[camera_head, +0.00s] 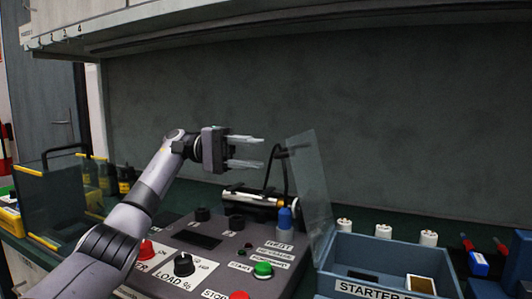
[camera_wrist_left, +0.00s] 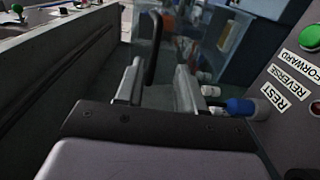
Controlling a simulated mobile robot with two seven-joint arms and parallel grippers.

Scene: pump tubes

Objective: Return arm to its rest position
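My left arm reaches in from the lower left in the head view. Its gripper (camera_head: 262,152) is held in the air above the grey control panel (camera_head: 190,262). Its two fingers point right and stand apart, with nothing between them. In the left wrist view the same gripper (camera_wrist_left: 158,82) is also open, with a black curved handle or hose behind the gap between its fingers. My right gripper is not in view.
The panel carries black knobs (camera_head: 184,264), a green button (camera_head: 263,270) and a blue-capped switch (camera_head: 285,218). A clear lid (camera_head: 312,190) stands raised beside the blue starter box (camera_head: 340,270). White cylinders (camera_head: 383,231) stand behind it. A clear-walled case (camera_head: 55,198) is at left.

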